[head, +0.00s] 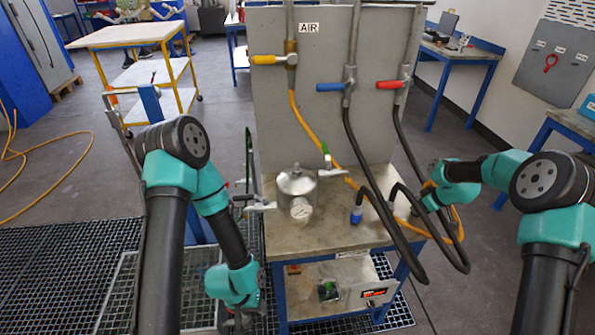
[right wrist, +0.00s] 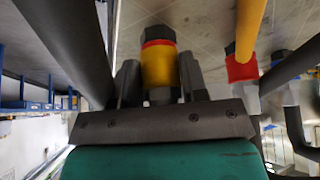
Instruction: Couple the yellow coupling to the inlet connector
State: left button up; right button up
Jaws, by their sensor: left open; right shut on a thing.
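The yellow coupling (right wrist: 160,68) shows in the right wrist view, with a red band and a dark end. My right gripper (right wrist: 158,85) is shut on it, one finger on each side. In the head view my right gripper (head: 414,212) is at the right of the bench among hoses; the coupling cannot be made out clearly there. The metal vessel (head: 297,184) stands on the bench, with a green-handled valve (head: 326,152) and pipe stubs at its sides. I cannot tell which stub is the inlet connector. My left gripper (head: 240,320) is open, low in front of the bench's left side.
A grey panel (head: 322,110) behind the vessel carries yellow, blue and red valve handles. Black hoses (head: 425,240) loop over the bench's right side. In the right wrist view a red part (right wrist: 241,67) is close beside my gripper.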

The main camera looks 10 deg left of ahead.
jog(key=shift+a+f, duration=0.15)
jog(key=shift+a, duration=0.05)
jog(key=shift+r, duration=1.5)
jog(key=shift+d+r, duration=0.15)
jog(key=shift+r, duration=0.9)
